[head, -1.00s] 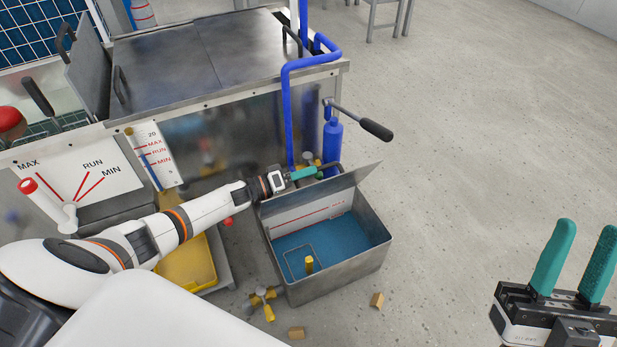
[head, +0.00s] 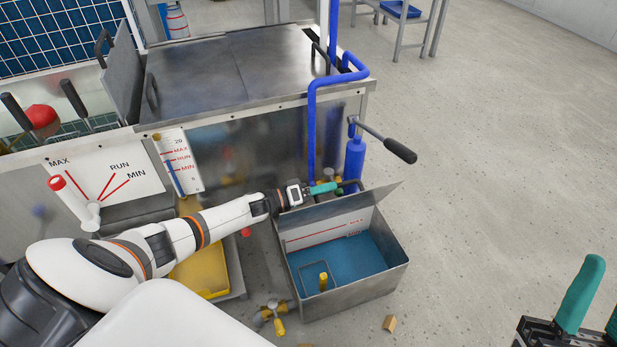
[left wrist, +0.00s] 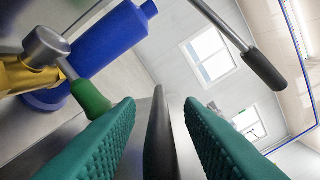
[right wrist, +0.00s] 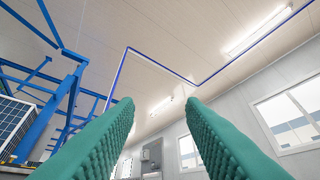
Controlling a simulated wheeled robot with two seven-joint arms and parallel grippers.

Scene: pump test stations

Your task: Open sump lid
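The sump (head: 350,292) is an open-topped metal box on the floor with blue liquid inside and a white panel with red lines on its inner wall. Its grey lid (head: 345,205) stands raised along the back edge. My left gripper (head: 335,187) is behind the lid at its dark handle (head: 352,182). In the left wrist view the dark handle (left wrist: 160,145) lies between my left gripper's green fingers (left wrist: 160,105), with gaps on both sides. My right gripper (right wrist: 160,105) is open and empty; in the head view it is partly cut off at lower right.
A blue cylinder (head: 354,165) with a black-gripped lever (head: 398,150) stands behind the sump. The metal test bench (head: 240,65) is at the back. A yellow tray (head: 205,270) is left of the sump. A valve piece (head: 277,315) and a small block (head: 389,323) lie on the floor. Floor at right is clear.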

